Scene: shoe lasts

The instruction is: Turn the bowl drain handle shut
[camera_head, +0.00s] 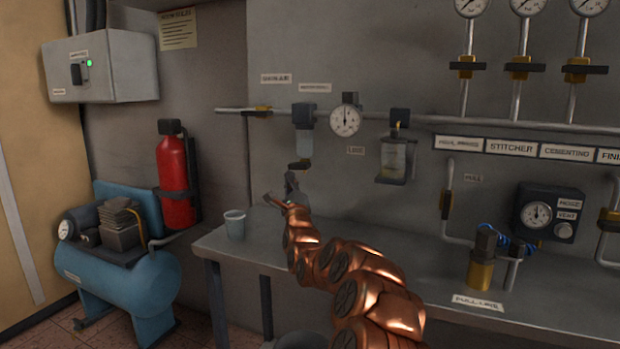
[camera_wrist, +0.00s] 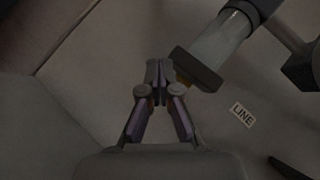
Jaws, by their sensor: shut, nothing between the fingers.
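The filter bowl (camera_head: 304,143) hangs from the pipe on the grey wall, clear-sided under a dark head. Its drain handle (camera_head: 299,164), a dark bar with a bit of brass, is at the bowl's lower end. In the wrist view the bowl (camera_wrist: 219,42) is at upper right and the dark handle (camera_wrist: 198,70) lies slantwise across its end. My gripper (camera_head: 291,178) is just below the handle in the head view. In the wrist view its fingertips (camera_wrist: 157,68) are together and empty, close to the handle's left end. I cannot tell whether they touch it.
A gauge (camera_head: 345,121) and a lubricator (camera_head: 397,158) hang right of the bowl. A grey cup (camera_head: 235,225) stands on the bench (camera_head: 400,225) near its left end. A red extinguisher (camera_head: 175,178) and a blue compressor (camera_head: 125,280) are at left.

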